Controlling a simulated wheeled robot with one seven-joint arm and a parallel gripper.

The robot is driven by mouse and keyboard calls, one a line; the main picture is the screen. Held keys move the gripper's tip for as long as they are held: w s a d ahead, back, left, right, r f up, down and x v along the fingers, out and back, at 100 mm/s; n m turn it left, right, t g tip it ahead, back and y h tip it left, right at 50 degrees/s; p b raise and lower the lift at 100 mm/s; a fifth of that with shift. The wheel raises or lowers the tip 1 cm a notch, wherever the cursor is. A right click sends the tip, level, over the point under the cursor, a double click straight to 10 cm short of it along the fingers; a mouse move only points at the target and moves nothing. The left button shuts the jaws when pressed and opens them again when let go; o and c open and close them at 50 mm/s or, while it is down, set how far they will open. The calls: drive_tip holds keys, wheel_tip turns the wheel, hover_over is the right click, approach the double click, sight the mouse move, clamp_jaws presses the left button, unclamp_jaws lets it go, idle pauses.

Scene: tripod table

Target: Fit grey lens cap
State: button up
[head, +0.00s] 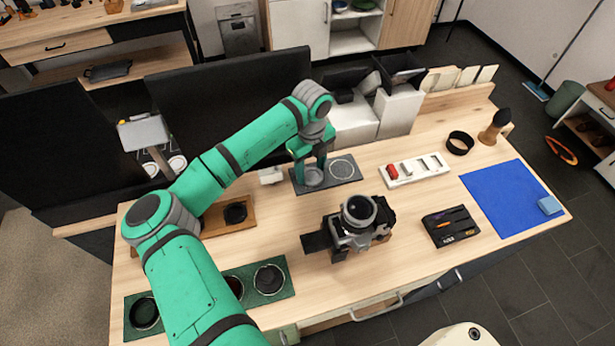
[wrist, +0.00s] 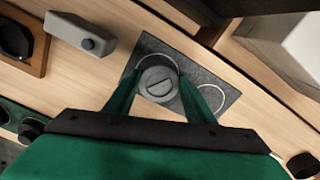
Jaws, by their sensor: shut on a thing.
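My gripper (head: 313,168) points down over the left part of a dark grey mat (head: 354,178) near the back of the table. Its fingers are shut on the grey lens cap (wrist: 158,82), a round grey disc with a raised grip bar, seen between the fingers in the wrist view. The cap is at or just above a light ring on the mat; I cannot tell whether it touches. The camera (head: 352,239) stands at the table's middle front, its lens (head: 359,210) pointing up, with a silver-grey rim.
A white tray (head: 414,182) with small parts, a black case (head: 450,226) and a blue cloth (head: 505,200) lie to the right. A green mat (head: 246,277) with round dark items is front left. A wooden tray (head: 215,220) and white boxes (head: 398,108) stand nearby.

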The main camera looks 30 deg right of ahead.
sight(310, 174)
drive_tip(key=shift+w+a, duration=0.2)
drive_tip(key=shift+a, duration=0.1)
drive_tip(key=shift+a+r, duration=0.15)
drive_tip(key=shift+r, duration=0.7)
drive_tip(key=shift+s+d+r, duration=0.1)
drive_tip(key=shift+d+r, duration=0.05)
drive_tip(key=shift+r, duration=0.3)
drive_tip(key=shift+s+d+r, duration=0.1)
drive_tip(key=shift+r, duration=0.3)
drive_tip(key=shift+a+r, duration=0.1)
drive_tip(key=shift+r, duration=1.45)
drive_tip(key=s+r+m, duration=1.7)
drive_tip(key=s+r, duration=0.1)
drive_tip(key=s, duration=0.4)
drive_tip(key=shift+r, duration=0.35)
drive_tip(key=shift+s+f, duration=0.1)
drive_tip(key=shift+s, duration=0.05)
